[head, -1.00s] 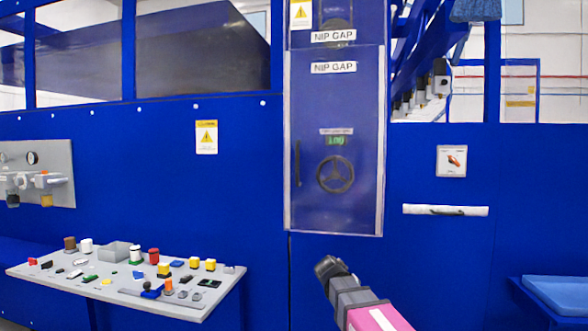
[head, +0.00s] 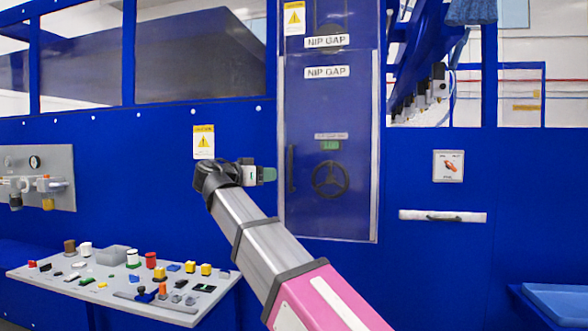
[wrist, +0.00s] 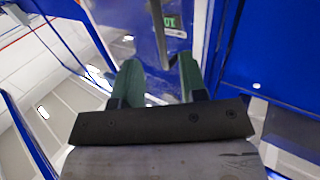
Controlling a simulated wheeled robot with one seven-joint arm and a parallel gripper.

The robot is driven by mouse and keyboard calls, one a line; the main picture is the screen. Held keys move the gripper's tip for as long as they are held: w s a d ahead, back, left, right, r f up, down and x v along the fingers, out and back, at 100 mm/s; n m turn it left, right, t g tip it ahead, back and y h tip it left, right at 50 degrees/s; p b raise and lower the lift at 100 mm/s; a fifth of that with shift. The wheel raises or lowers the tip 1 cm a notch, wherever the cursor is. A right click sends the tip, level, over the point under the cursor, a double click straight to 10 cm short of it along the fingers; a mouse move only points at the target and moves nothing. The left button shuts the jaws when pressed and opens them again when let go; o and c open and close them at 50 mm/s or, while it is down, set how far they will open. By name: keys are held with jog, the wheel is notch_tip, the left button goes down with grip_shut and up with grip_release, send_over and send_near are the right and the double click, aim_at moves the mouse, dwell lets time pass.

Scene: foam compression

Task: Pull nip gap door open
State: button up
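The nip gap door (head: 330,222) is a tall clear panel with a pale frame and a "NIP GAP" label. It looks closed, with a handwheel (head: 330,180) and a green display (head: 330,146) behind it. Its dark vertical handle (head: 291,168) is on the left side. My gripper (head: 268,174) is just left of the handle, pointing right. In the wrist view, my gripper's two green fingers (wrist: 159,80) are apart with nothing between them. The handle (wrist: 158,32) lies ahead, in line with the gap between them.
A sloped control panel (head: 215,275) with several buttons stands at lower left. A grey valve panel (head: 60,160) is on the wall at far left. A drawer-like white strip with a handle (head: 443,216) and a blue tray (head: 555,302) are at right.

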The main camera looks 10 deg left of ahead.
jog(key=r, duration=0.2)
send_over(291, 189)
jog(key=shift+w+a+f, duration=0.1)
jog(key=shift+w+f, duration=0.15)
jog(key=shift+w, duration=0.1)
dwell(0.4)
grip_shut()
